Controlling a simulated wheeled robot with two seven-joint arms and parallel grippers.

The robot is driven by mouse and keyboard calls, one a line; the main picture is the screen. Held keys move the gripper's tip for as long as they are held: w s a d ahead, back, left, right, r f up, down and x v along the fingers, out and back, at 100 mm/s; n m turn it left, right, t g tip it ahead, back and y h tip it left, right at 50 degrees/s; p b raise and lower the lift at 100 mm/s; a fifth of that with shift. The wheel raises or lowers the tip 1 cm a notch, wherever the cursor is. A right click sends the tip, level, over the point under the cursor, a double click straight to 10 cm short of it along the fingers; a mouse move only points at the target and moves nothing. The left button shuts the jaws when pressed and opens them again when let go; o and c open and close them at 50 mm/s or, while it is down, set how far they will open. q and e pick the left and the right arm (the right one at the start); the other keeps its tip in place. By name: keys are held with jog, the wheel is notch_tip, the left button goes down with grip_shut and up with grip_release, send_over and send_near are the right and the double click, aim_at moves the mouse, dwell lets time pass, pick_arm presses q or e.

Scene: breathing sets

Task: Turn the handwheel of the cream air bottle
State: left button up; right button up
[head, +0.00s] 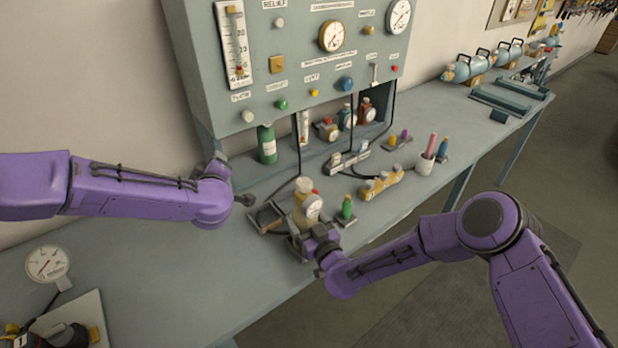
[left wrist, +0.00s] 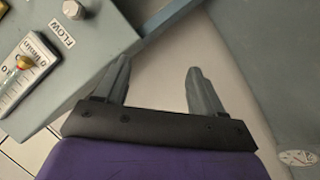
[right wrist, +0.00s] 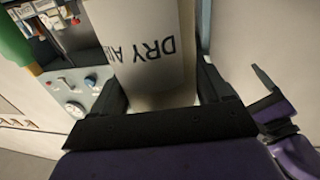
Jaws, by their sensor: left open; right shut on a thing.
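My right gripper (head: 309,240) is shut on the bottle's body from the front. In the right wrist view, the lettered cream cylinder (right wrist: 150,45) sits between its fingers. My left gripper (head: 247,200) is open and empty, left of the bottle and apart from it; its spread fingers show in the left wrist view (left wrist: 160,72).
A grey gauge panel (head: 300,90) stands behind, with hoses hanging from it. A green bottle (head: 267,145) stands under it.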

pick_arm(q)
jog(key=s+d+m+t+h, duration=0.35)
jog(key=d+m+h, duration=0.4)
jog(key=m, duration=0.25)
jog(key=m+g+h, duration=0.4)
jog(key=m+h, duration=0.5)
jog(key=m, duration=0.2)
send_near(309, 178)
jog(key=x, duration=1)
jog(key=shift+w, duration=0.2)
jog(key=c, duration=1)
jog(key=shift+m+h, duration=0.3)
jog(key=shift+h, duration=0.05)
